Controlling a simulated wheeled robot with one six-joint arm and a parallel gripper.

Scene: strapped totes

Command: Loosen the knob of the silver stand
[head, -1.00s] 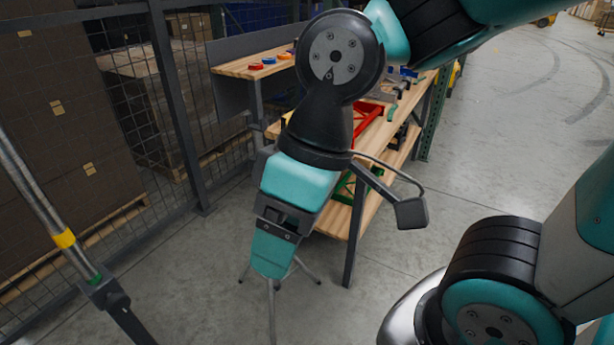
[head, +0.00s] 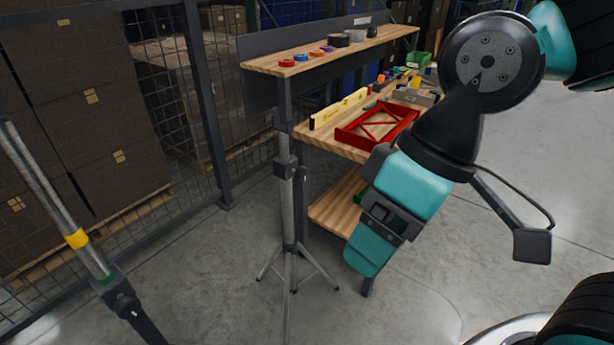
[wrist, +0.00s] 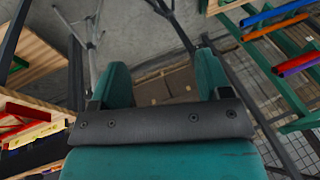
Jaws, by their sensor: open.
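The silver stand (head: 287,215) is a tripod with a thin upright pole and splayed legs, standing on the floor left of my gripper. A dark collar (head: 285,166) sits partway up its pole, with a small dark knob (head: 304,174) on its right side. My gripper (head: 370,256) points down, to the right of the stand and lower than the knob, clear of both. In the wrist view my gripper (wrist: 163,82) has its two teal fingers apart with nothing between them. Thin stand legs (wrist: 92,40) show at the top left there; the knob cannot be made out.
Another stand (head: 60,210), with yellow and green bands and a dark lower section, leans across the left foreground. A wooden workbench (head: 322,142) with a red frame (head: 378,126) stands behind my gripper. A mesh fence (head: 180,110) and stacked boxes (head: 70,130) fill the left.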

